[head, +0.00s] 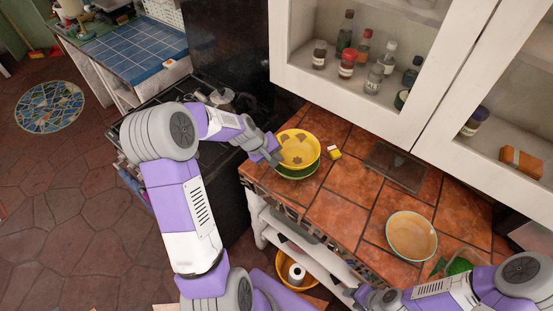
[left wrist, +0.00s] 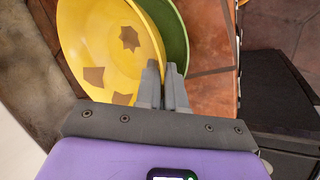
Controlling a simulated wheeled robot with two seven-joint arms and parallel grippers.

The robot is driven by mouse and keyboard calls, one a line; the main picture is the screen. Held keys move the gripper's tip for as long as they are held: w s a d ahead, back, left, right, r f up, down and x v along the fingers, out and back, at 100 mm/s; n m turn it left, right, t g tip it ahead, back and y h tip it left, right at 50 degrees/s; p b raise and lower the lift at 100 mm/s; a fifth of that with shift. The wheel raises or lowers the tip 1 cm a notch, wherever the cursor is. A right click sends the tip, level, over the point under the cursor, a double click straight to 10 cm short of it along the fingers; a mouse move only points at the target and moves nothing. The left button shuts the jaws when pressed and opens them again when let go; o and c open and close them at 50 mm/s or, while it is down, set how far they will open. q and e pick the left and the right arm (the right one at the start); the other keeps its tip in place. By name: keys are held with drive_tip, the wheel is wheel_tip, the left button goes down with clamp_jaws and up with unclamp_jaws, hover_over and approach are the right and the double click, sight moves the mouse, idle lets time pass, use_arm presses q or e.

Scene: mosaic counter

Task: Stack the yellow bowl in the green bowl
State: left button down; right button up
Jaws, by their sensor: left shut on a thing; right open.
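The yellow bowl (head: 298,147), with brown star-like patches inside, is directly over the green bowl (head: 298,174) at the counter's left end. The green bowl shows only as a rim and side below it; whether the two touch is unclear. My left gripper (head: 274,151) is shut on the yellow bowl's near-left wall. In the left wrist view the fingers (left wrist: 163,85) pinch the edge of the yellow bowl (left wrist: 105,50), with the green bowl (left wrist: 172,30) right behind it. My right gripper (head: 366,296) is open, low at the counter's front edge, partly hidden by its arm.
A cream bowl with a teal rim (head: 411,237) stands on the right of the tiled counter (head: 340,205). A cabinet (head: 385,118) with bottles hangs above. The counter's middle is clear.

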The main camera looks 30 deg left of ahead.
use_arm(q)
drive_tip(key=shift+w+f, duration=0.1)
drive_tip(key=shift+f, duration=0.35)
drive_tip(key=shift+f+b, duration=0.6)
drive_tip(key=shift+b, duration=0.05)
drive_tip(key=c, duration=1.5)
unclamp_jaws()
drive_tip(key=shift+r+p, duration=0.55)
drive_tip(key=shift+p, duration=0.05)
drive_tip(key=v, duration=1.2)
drive_tip(key=shift+r+p, duration=0.1)
drive_tip(key=shift+p, duration=0.3)
